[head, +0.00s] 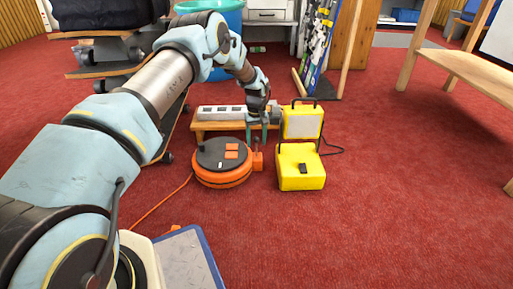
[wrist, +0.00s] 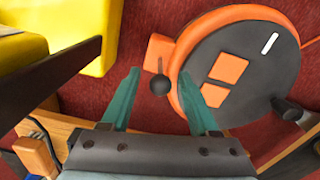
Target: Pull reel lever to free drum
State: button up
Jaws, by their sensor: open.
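The orange cable reel (head: 222,178) lies flat on the red carpet, its dark drum face (head: 212,152) up with orange socket covers. At its right side is an orange block (head: 257,163) with a short lever. In the wrist view the lever's dark ball knob (wrist: 160,85) stands beside the drum (wrist: 245,65), on a thin stem from the orange housing (wrist: 158,52). My gripper (head: 257,139) points down over this side of the reel. In the wrist view its open teal fingers (wrist: 159,74) are on either side of the knob, with visible gaps; depth is hard to judge.
A yellow work lamp (head: 300,167) stands close to the right of the reel. A low wooden bench (head: 205,126) with a white power strip (head: 220,112) is behind it. An orange cable (head: 160,204) runs toward the front left. Carpet at the right front is clear.

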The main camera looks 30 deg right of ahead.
jog(key=shift+f, duration=0.7)
jog(key=shift+c, duration=0.3)
grip_shut()
dwell(0.7)
